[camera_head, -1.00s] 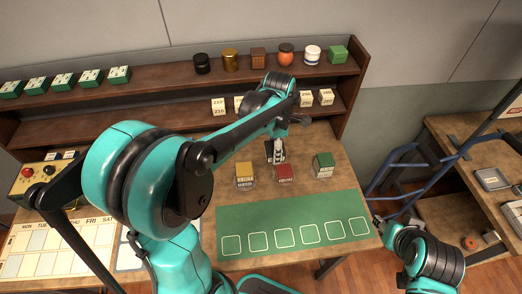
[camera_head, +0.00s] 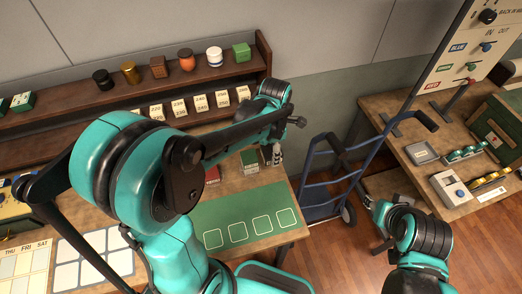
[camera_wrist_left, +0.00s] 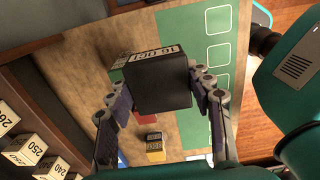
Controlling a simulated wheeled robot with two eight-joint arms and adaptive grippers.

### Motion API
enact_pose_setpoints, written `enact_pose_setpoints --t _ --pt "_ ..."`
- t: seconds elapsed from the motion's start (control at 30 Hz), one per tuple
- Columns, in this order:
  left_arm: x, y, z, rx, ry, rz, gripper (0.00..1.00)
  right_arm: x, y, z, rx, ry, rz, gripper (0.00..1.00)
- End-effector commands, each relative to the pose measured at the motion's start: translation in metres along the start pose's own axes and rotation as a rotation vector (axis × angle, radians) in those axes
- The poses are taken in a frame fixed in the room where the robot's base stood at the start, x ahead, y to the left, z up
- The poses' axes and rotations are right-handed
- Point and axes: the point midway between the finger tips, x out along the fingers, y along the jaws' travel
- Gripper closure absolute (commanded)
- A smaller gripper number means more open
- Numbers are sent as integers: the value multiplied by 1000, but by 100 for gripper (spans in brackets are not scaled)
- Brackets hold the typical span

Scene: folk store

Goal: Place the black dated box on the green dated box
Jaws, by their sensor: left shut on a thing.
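My left gripper (camera_head: 277,160) is shut on the black dated box (camera_wrist_left: 163,88), seen between the two fingers in the left wrist view; it is hard to make out in the head view. The green dated box (camera_head: 249,160) stands on the table just left of the gripper in the head view. In the left wrist view only a green strip shows past the black box, which hides most of it. A pale date label (camera_wrist_left: 150,57) shows along the black box's edge. I cannot tell whether the boxes touch. My right gripper (camera_head: 379,216) is low at the right; its fingers are unclear.
A red box (camera_head: 212,175) stands left of the green box, and a yellow box (camera_wrist_left: 155,148) shows in the wrist view. A green mat (camera_head: 245,215) covers the table front. A shelf (camera_head: 130,92) with date cards stands behind. A blue hand truck (camera_head: 322,180) stands right.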

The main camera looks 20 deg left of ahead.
Motion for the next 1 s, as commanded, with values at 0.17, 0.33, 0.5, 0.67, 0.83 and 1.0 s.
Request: enact_pose_setpoints --t 0.17,0.33,0.5,0.67,0.83,1.0 --pt "26 36 -20 -7 0 0 80 7 0 5 0 0 0 60" --pt "50 70 -39 -6 0 0 80 12 0 8 0 0 0 60" --pt "62 90 -50 -2 0 0 80 14 0 10 0 0 0 60" --pt "69 94 -53 0 0 0 80 15 0 11 0 0 0 60" --pt "94 94 -52 0 0 0 80 20 0 14 0 0 0 60" --pt "105 93 -52 0 0 0 80 21 0 15 0 0 0 60"
